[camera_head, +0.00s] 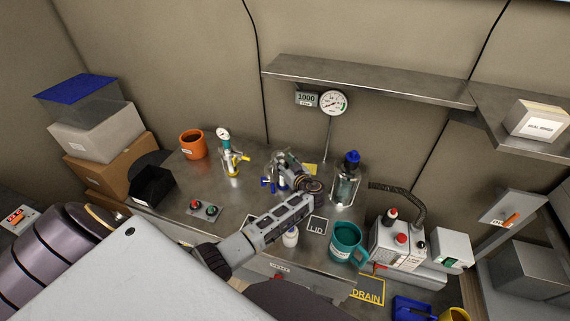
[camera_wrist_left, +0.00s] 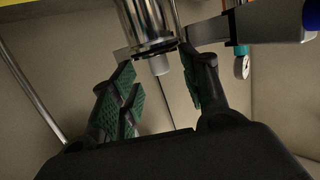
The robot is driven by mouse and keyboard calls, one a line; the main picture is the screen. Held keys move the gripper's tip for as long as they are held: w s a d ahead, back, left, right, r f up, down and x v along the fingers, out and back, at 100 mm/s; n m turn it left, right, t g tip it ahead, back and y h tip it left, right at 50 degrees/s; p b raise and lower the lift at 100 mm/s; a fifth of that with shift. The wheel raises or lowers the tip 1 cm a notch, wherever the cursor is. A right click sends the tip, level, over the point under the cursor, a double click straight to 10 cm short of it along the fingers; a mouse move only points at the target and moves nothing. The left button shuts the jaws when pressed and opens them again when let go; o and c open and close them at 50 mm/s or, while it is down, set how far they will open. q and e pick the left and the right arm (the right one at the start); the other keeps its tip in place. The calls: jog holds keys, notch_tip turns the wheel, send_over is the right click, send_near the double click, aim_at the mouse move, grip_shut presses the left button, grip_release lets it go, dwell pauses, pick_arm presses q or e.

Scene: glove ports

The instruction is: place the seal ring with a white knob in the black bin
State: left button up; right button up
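In the left wrist view, a white knob (camera_wrist_left: 159,65) with a dark ring (camera_wrist_left: 157,49) around its base sits at the end of a shiny metal cylinder (camera_wrist_left: 146,18). My left gripper (camera_wrist_left: 157,68) is open, with green-padded fingers on both sides of the knob; I cannot tell whether they touch it. In the head view, my left gripper (camera_head: 284,166) is over the middle of the bench and hides the ring and knob. The black bin (camera_head: 155,190) stands open-topped at the bench's left end. My right gripper is not in view.
Near the gripper are a gauge fitting with a yellow handle (camera_head: 232,163), a glass vessel with a blue top (camera_head: 345,184) and a gauge (camera_head: 333,102) under the shelf. An orange mug (camera_head: 193,145) and a button box (camera_head: 202,210) stand toward the bin. A teal mug (camera_head: 345,243) is in front.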

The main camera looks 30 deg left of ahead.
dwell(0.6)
pick_arm(q)
jog(key=shift+f+p, duration=0.1)
jog(key=shift+p, duration=0.3)
jog(key=b+v, duration=0.3)
jog(key=v, duration=1)
jog(key=shift+s+d+b, duration=0.2)
jog(key=shift+d+b, duration=0.1)
jog(key=shift+d, duration=0.05)
jog(key=shift+c, duration=0.7)
